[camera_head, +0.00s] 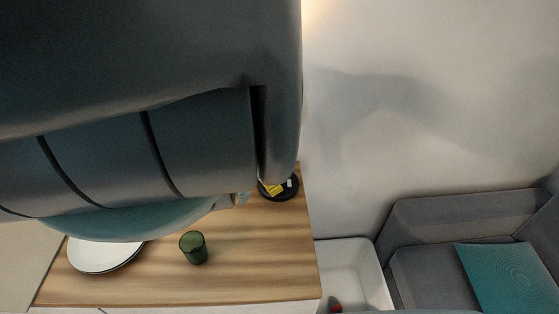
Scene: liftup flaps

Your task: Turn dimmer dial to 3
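I cannot make out a dimmer dial or its markings for certain. A round black object (278,188) with yellow and white patches sits at the far right corner of the wooden counter (250,265), near the wall. I cannot tell whether it is a dial, and its left side is partly covered. My gripper does not show in the head view. A large dark grey-blue rounded body (200,135) with panels and dark gaps fills the upper left and hides what is behind it.
A dark green cup (193,248) and white plates (100,257) stand on the counter. To the right are a white open bin (352,270) and a grey seat (425,275) with a teal cushion (510,275). The counter's front right is clear. A pale wall (430,110) rises behind.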

